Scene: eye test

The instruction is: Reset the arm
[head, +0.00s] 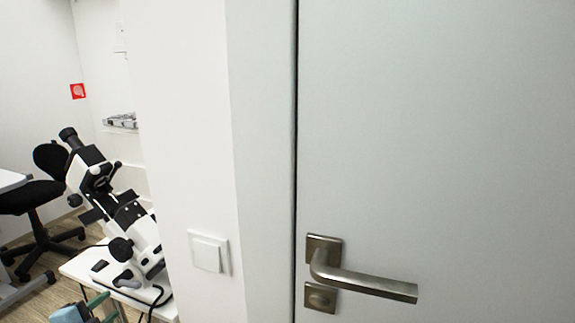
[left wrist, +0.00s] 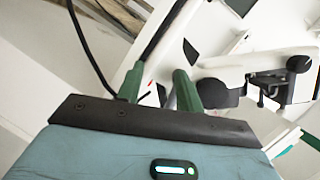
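My left gripper (head: 104,306) shows at the lower left edge of the head view, with a teal body and green fingers. It is in front of the small white table with the microscope. In the left wrist view the two green fingers of the left gripper (left wrist: 159,73) stand apart, with a clear gap between them. It looks open, and I see nothing held. White and black microscope parts (left wrist: 285,65) show beyond the fingers. I cannot tell how far the fingers are from them. My right gripper is in neither view.
A white and black microscope (head: 130,215) stands on a white table (head: 78,268), with a black cable. A grey door (head: 440,150) with a metal handle (head: 365,283) fills the right. A light switch (head: 208,253) is on the wall. A black chair (head: 38,197) stands far left.

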